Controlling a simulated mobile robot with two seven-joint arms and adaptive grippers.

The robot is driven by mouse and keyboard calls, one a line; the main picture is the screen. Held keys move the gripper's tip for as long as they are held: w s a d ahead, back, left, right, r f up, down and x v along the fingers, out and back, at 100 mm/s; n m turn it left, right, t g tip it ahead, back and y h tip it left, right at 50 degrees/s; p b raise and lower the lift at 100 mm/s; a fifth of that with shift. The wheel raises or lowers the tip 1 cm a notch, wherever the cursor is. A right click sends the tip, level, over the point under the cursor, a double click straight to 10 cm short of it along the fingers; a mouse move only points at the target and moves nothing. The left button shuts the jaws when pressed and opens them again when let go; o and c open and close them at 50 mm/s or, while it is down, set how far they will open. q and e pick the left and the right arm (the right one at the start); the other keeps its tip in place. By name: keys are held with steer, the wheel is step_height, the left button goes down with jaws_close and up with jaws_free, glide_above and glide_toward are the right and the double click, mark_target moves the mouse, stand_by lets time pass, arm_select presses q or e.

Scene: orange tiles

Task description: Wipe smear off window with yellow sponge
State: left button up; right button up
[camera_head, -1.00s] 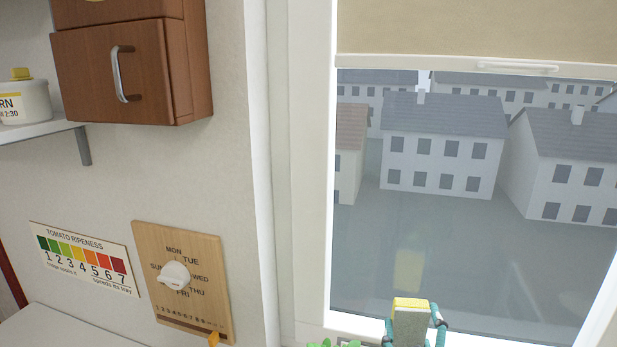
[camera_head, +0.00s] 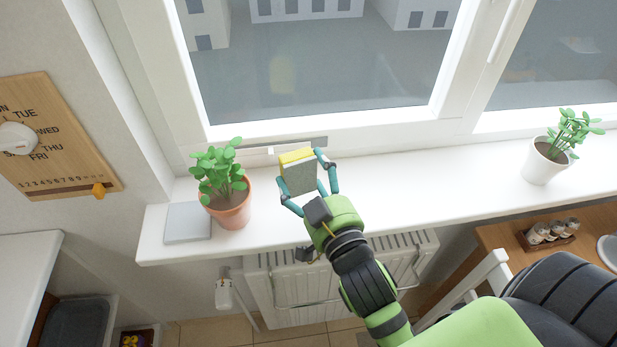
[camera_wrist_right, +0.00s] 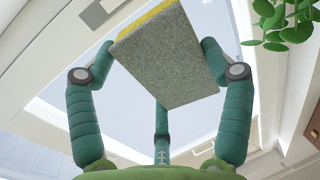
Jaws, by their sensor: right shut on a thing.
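My right gripper (camera_head: 308,178) is shut on the yellow sponge (camera_head: 298,176), which has a grey scouring side and a yellow side. It holds the sponge upright above the white window sill, in front of the window frame. In the right wrist view the sponge (camera_wrist_right: 170,60) sits between the teal fingers, its grey face toward the camera and its yellow edge toward the window. The window (camera_head: 340,70) shows a faint yellowish patch (camera_head: 283,80) above the sponge; I cannot tell whether it is a smear or a reflection. My left gripper is not in view.
A potted plant (camera_head: 228,205) in a terracotta pot and a grey square (camera_head: 187,223) are on the sill (camera_head: 420,185) left of the gripper. A white-potted plant (camera_head: 543,165) stands far right. The sill between is clear. A radiator (camera_head: 290,285) is below.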

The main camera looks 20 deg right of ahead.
steer(key=w+a+r+h+p, duration=0.1)
steer(key=w+r+p, duration=0.15)
steer(key=r, duration=0.35)
steer(key=w+r+h+p, duration=0.1)
steer(key=w+r, duration=0.2)
steer(key=r, duration=0.3)
steer(key=m+h+p, duration=0.2)
steer(key=p, duration=0.1)
glide_toward(293, 5)
steer(key=a, duration=0.4)
steer(key=shift+g, duration=0.3)
steer(key=shift+b+x, duration=0.3)
steer(key=shift+x, duration=2.5)
steer(key=shift+a+r, duration=0.1)
steer(key=shift+r, duration=0.1)
steer(key=shift+x, duration=1)
steer(key=shift+s+d+p, duration=0.2)
steer(key=shift+d+p, duration=0.05)
steer(key=shift+d, duration=0.4)
steer(key=shift+s+d+p, duration=0.25)
steer(key=shift+d, duration=0.4)
steer(key=shift+s+d+p, duration=0.2)
steer(key=shift+d+p, duration=0.05)
steer(key=shift+d, duration=0.4)
steer(key=shift+w, duration=0.15)
